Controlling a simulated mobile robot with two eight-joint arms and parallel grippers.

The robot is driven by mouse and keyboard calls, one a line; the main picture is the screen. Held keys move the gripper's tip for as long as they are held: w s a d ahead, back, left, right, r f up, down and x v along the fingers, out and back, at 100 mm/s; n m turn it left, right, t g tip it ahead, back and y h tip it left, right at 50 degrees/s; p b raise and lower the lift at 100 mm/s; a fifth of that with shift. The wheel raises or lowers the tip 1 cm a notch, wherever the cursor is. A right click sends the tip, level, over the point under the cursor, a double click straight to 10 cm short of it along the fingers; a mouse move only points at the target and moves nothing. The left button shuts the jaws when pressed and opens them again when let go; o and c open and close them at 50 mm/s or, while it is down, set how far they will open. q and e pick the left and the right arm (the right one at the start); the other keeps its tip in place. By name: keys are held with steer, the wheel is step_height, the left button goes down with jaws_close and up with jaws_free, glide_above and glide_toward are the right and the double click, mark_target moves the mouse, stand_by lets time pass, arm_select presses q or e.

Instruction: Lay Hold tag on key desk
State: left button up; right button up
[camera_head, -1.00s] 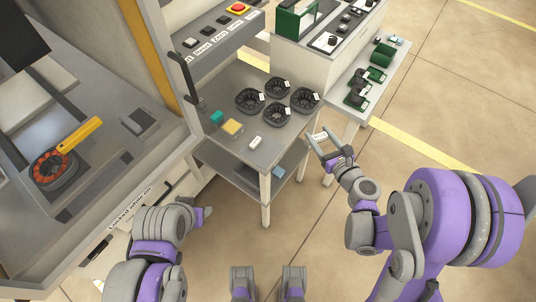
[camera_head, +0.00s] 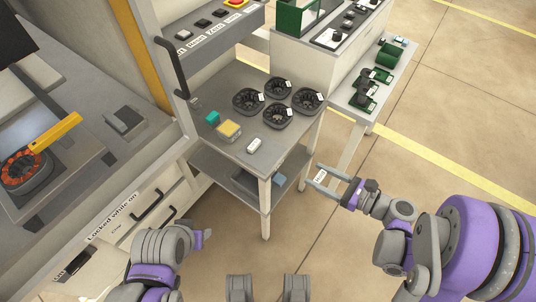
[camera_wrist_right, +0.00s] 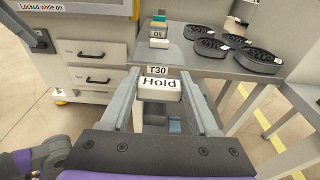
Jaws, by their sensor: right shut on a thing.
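The Hold tag (camera_wrist_right: 160,90) is a small white block lettered "Hold". My right gripper (camera_wrist_right: 160,84) is shut on it, with a finger on each side. In the head view the tag (camera_head: 320,175) is held off the front right corner of the grey table, apart from it. The sloped grey panel with dark keys, a red button and white labels (camera_head: 217,38) stands behind the table at the upper left; I take it for the key desk. My left gripper (camera_head: 207,235) is at lower left, away from the tag; its jaws are not clear.
The grey table (camera_head: 222,158) bears several black ring parts (camera_head: 277,117), a teal block (camera_head: 212,118), a yellow-topped block (camera_head: 229,131) and a white block (camera_head: 254,145). A dark vertical handle (camera_head: 171,66) stands left of the panel. A side bench (camera_head: 343,119) with green parts is at right.

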steer(key=x, duration=0.5)
steer(key=r+x, duration=0.1)
steer(key=x, duration=0.4)
steer(key=r+x, duration=0.1)
steer(key=x, duration=0.4)
steer(key=shift+w+a, duration=0.25)
steer(key=shift+a, duration=0.1)
steer(key=shift+x, duration=1.1)
steer(key=shift+s+d+f+b, duration=0.15)
steer(key=shift+f+b, duration=0.25)
steer(key=shift+f, duration=0.95)
steer(key=shift+f, duration=0.25)
steer(key=o, duration=1.3)
steer(key=shift+r, duration=0.1)
